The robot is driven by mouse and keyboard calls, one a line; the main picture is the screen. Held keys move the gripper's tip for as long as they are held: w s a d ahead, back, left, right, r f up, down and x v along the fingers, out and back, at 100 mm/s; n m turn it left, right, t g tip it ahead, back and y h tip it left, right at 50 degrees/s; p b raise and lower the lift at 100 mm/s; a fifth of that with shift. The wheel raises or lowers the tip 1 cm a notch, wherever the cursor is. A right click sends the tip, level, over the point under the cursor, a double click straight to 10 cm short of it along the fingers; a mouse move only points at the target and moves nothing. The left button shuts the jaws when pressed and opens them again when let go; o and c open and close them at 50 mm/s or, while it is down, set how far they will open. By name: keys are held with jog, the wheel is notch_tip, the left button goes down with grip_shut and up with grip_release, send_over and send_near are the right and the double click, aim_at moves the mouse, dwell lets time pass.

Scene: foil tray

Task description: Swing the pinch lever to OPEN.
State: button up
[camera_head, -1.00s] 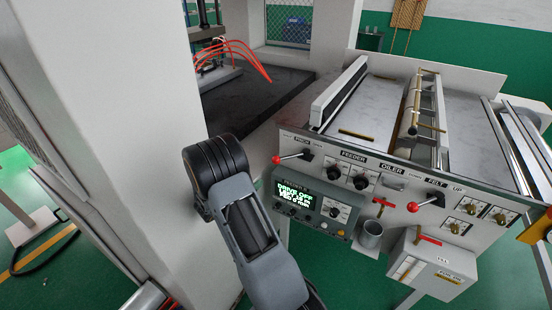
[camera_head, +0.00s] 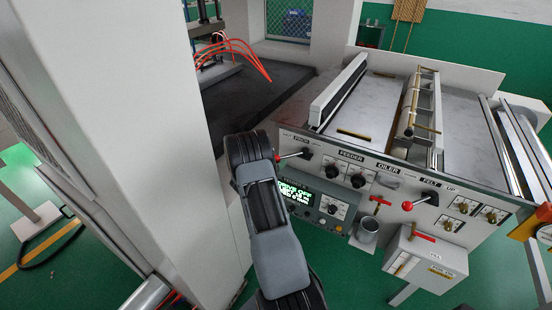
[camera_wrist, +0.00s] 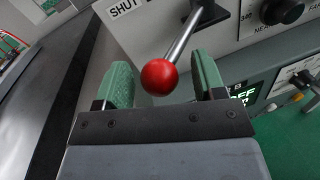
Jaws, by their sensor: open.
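The pinch lever is a metal rod with a red ball knob (camera_wrist: 160,77), on the upper left of the machine's front panel. Its knob (camera_head: 277,158) also shows in the head view, just right of my arm. In the wrist view the rod slants down and left from its dark pivot, near the SHUT label (camera_wrist: 124,8). My gripper (camera_wrist: 163,78) is open, with one green finger on each side of the knob. Gaps show between the knob and both fingers. In the head view my arm hides the fingers. The OPEN marking is not readable.
A green display (camera_head: 296,193) and black dials (camera_head: 332,171) sit right of and below the lever. A second red-knobbed lever (camera_head: 407,205) and a metal cup (camera_head: 367,230) are further right. A white pillar (camera_head: 130,130) stands close left of my arm.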

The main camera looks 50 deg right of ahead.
jog(key=shift+d, duration=0.1)
grip_shut()
dwell(0.7)
